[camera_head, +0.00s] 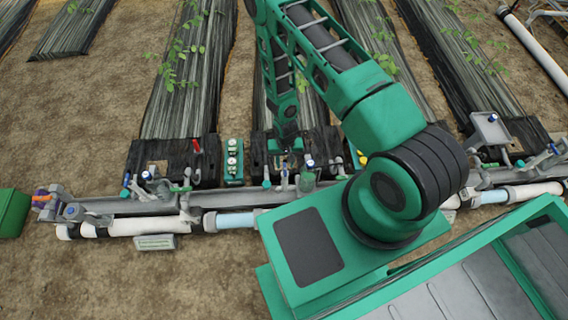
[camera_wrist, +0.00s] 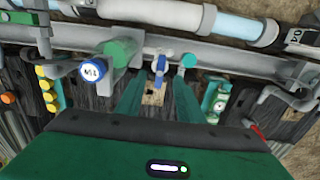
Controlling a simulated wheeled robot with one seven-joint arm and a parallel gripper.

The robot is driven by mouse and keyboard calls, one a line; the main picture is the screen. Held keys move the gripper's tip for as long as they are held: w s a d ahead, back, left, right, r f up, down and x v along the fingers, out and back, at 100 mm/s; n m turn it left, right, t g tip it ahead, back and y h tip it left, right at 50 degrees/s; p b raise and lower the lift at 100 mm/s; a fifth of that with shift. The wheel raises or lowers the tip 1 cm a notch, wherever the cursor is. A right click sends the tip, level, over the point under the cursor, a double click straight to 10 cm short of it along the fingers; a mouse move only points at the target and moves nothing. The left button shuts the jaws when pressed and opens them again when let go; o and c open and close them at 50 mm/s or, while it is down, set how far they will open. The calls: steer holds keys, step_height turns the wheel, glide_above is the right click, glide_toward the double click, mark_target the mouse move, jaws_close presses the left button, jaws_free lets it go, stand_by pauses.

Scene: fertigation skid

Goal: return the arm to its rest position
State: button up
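My arm is green and black and reaches from my body up and over to the skid in the head view. My gripper (camera_head: 286,146) points down over the middle of the pipe rail. In the wrist view my gripper (camera_wrist: 159,82) has its two green fingers apart. A small valve with a blue handle (camera_wrist: 160,64) shows in the gap between the fingertips, with no finger clearly touching it. My gripper hides part of the rail fittings in the head view.
A green gauge panel (camera_head: 233,160), a red-handled valve (camera_head: 196,146) and a grey rail (camera_head: 100,205) are nearby. Planted beds lie behind.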

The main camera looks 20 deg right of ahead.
stand_by(0.3)
steer(key=w+d+r, duration=0.3)
steer(key=r, duration=0.5)
steer(key=w+d+r, duration=0.3)
steer(key=r, duration=0.5)
steer(key=s+d+r, duration=0.1)
steer(key=d+r, duration=0.2)
steer(key=r, duration=0.4)
steer(key=s+d+r+h, duration=0.1)
steer(key=d+r, duration=0.1)
steer(key=r, duration=0.4)
steer(key=s+d+r, duration=0.1)
steer(key=d+r, duration=0.2)
steer(key=r, duration=0.4)
steer(key=s+d+r+m+y, duration=0.1)
steer(key=s+d+r+m, duration=0.1)
steer(key=s+r, duration=2)
steer(key=s+d, duration=0.1)
steer(key=s, duration=0.2)
steer(key=shift+s+d+r+m, duration=0.15)
steer(key=shift+s+m, duration=0.05)
steer(key=shift+m, duration=0.2)
steer(key=shift+s+r, duration=0.1)
steer(key=shift+s, duration=0.3)
steer(key=shift+c, duration=0.6)
steer(key=shift+w, duration=0.1)
